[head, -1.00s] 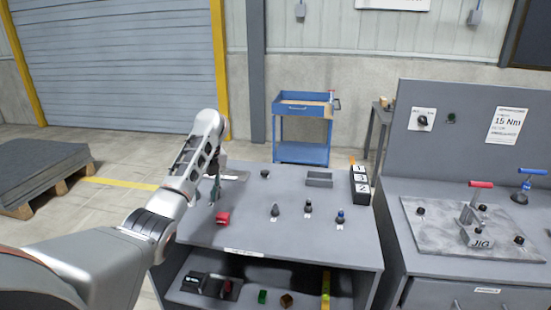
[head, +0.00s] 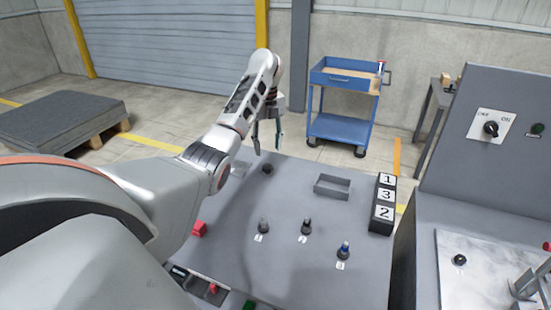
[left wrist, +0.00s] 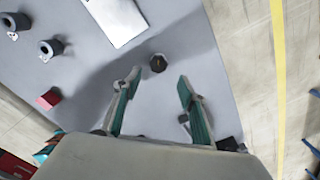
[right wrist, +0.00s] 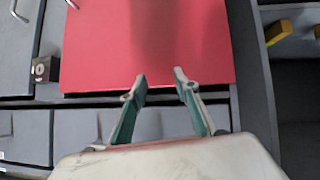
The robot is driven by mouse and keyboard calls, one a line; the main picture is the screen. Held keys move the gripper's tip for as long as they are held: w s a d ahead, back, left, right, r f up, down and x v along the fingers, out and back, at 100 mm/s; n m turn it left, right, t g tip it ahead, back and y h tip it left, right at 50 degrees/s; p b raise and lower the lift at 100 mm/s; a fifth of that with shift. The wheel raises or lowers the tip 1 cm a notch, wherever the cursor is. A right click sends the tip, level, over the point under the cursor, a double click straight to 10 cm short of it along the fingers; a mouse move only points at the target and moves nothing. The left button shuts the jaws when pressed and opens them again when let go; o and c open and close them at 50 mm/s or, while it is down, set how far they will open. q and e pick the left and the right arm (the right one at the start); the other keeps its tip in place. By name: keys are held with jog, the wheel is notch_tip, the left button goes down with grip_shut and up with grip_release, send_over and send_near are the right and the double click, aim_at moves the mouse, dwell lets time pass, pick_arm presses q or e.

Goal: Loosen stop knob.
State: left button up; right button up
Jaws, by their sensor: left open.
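A small dark round knob (head: 267,169) stands on the grey bench top near its far edge. It also shows in the left wrist view (left wrist: 158,63), just beyond the fingertips and roughly centred between them. No label on it can be read. My left gripper (head: 268,150) is open and empty above the far part of the bench, close to this knob and apart from it. Its two green-lined fingers show in the left wrist view (left wrist: 160,78). My right gripper (right wrist: 160,77) is open and empty, facing a flat red surface (right wrist: 150,40); it is outside the head view.
A shallow grey tray (head: 332,187) and a black block numbered 1, 3, 2 (head: 383,203) stand right of the knob. Several dark pegs, one blue-topped (head: 343,250), stand nearer. A red block (head: 199,229) is at the left. A blue cart (head: 342,125) stands behind.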

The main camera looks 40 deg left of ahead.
aim_at(268, 166)
pick_arm(q)
jog(key=f, duration=0.7)
jog(key=shift+s+f, duration=0.2)
jog(key=shift+f, duration=0.05)
jog(key=shift+c, duration=0.4)
jog(key=c, duration=1)
